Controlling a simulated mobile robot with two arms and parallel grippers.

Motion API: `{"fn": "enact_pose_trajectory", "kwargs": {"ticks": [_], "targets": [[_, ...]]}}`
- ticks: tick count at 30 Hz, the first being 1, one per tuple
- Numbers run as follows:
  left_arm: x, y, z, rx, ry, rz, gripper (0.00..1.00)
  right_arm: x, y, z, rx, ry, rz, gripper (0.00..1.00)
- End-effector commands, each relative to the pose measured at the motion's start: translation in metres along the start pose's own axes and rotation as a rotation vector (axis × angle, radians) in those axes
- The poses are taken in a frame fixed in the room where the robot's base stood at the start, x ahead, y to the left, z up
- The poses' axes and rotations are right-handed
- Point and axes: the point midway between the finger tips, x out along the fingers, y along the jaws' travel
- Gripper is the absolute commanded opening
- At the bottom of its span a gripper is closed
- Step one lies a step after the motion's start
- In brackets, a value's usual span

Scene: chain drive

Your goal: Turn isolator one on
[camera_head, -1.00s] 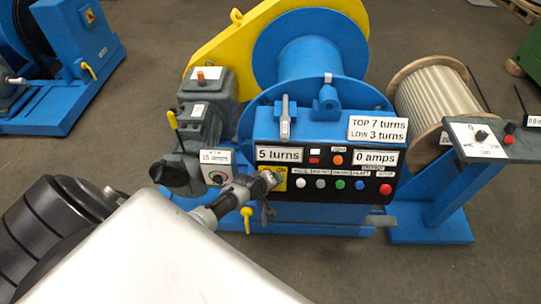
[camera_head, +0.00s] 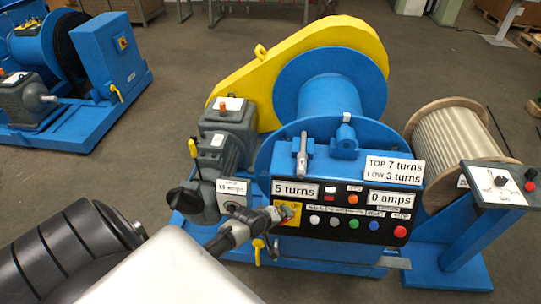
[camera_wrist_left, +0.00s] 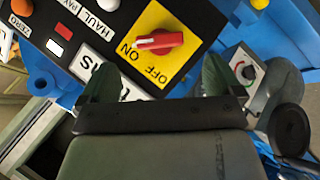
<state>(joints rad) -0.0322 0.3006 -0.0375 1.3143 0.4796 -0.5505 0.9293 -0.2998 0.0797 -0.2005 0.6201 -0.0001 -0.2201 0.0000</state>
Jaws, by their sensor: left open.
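An isolator with a red rotary handle (camera_wrist_left: 160,41) sits on a yellow plate marked ON and OFF (camera_wrist_left: 182,68) at the left end of the winch's control panel. The handle lies nearly level in the left wrist view; I cannot tell which setting it is at. In the head view the yellow plate (camera_head: 293,211) is partly hidden by my left gripper (camera_head: 282,214). My left gripper's two fingers (camera_wrist_left: 156,64) are apart, with the handle showing beyond and between their tips, apparently untouched. My right gripper is not in view.
The black panel (camera_head: 352,212) carries several buttons beside the isolator.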

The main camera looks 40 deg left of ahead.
Motion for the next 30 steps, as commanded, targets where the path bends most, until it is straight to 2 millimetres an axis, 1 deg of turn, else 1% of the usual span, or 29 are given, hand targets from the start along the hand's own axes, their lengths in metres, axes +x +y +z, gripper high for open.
{"fn": "enact_pose_trajectory", "kwargs": {"ticks": [1, 3, 6, 9, 14, 27, 29, 30], "targets": [[-0.01, 0.0, 0.0, 0.001, 0.001, 0.0, 0.95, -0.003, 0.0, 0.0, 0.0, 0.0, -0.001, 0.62], [-0.02, 0.0, 0.0, 0.002, 0.001, 0.0, 0.95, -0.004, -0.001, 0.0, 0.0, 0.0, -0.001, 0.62], [-0.031, 0.0, 0.0, 0.0, 0.0, 0.0, 0.95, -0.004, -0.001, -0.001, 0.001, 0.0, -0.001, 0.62], [-0.037, -0.001, 0.0, 0.0, 0.0, 0.0, 0.95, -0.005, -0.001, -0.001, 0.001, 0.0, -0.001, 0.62], [-0.041, 0.0, 0.0, 0.001, 0.0, -0.001, 0.95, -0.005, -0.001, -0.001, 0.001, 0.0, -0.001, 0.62], [-0.041, 0.0, 0.0, 0.001, 0.0, -0.001, 0.95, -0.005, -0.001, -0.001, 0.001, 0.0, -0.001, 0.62], [-0.04, -0.002, 0.001, 0.004, -0.001, -0.004, 0.95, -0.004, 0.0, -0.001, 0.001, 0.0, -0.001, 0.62], [-0.038, -0.006, 0.004, 0.012, -0.003, -0.011, 0.95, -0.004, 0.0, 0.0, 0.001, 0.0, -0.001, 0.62]]}}
